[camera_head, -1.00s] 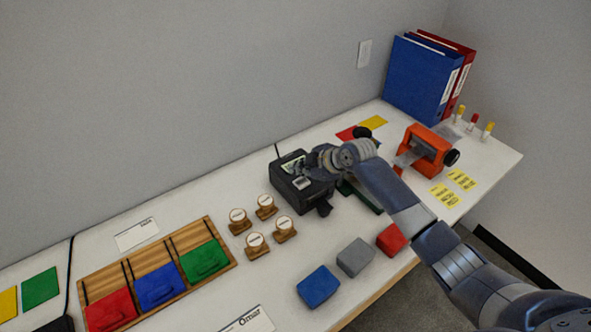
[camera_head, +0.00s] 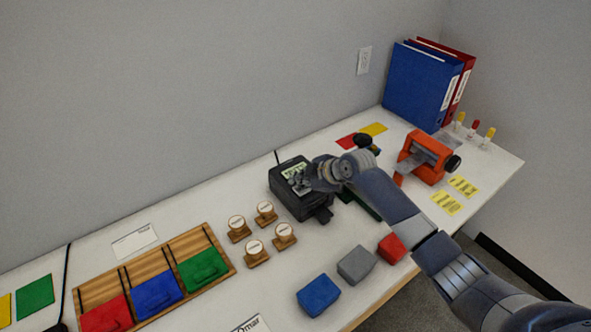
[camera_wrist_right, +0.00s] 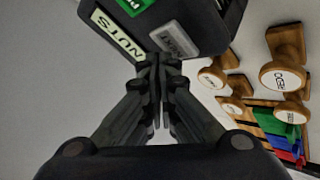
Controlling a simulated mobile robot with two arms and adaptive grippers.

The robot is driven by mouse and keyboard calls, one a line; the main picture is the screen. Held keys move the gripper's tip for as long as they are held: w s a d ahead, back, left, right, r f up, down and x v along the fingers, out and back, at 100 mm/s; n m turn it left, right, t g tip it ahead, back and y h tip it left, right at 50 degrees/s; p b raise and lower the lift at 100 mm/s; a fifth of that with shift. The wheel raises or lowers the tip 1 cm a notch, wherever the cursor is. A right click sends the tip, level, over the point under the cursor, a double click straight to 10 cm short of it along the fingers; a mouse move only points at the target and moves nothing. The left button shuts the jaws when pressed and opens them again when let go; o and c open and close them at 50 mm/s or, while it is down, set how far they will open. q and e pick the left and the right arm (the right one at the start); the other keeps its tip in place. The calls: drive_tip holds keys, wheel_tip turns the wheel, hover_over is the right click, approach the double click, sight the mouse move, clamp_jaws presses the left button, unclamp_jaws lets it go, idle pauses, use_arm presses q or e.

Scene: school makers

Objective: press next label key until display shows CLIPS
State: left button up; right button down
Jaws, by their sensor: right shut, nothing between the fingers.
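The black label maker (camera_head: 288,199) stands on the table near the wall. Its pale display (camera_wrist_right: 118,35) reads NUTS in the right wrist view; it also shows in the head view (camera_head: 294,171). A grey key (camera_wrist_right: 175,40) with small lettering lies beside the display, and a green key (camera_wrist_right: 133,5) is partly cut off at the frame edge. My right gripper (camera_head: 303,185) is shut and empty over the label maker's keys. Its fingertips (camera_wrist_right: 160,62) appear close to the grey key; I cannot tell whether they touch. My left gripper is not in view.
Several wooden stamps (camera_head: 256,252) stand left of the label maker. A wooden tray (camera_head: 222,239) with coloured pieces lies farther left. Blue (camera_head: 318,295), grey (camera_head: 356,265) and red (camera_head: 391,248) blocks lie near the front edge. An orange device (camera_head: 427,158) stands to the right.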

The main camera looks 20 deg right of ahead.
sight(300, 191)
idle(0.6)
drive_tip(key=shift+f+b, duration=0.3)
drive_tip(key=shift+f, duration=0.25)
idle(0.4)
drive_tip(key=shift+r+p, duration=0.35)
drive_tip(key=shift+r, duration=0.2)
drive_tip(key=shift+r, duration=0.1)
wheel_tip(300, 191, up, 6)
drive_tip(key=p, duration=0.4)
drive_tip(key=shift+p, duration=0.4)
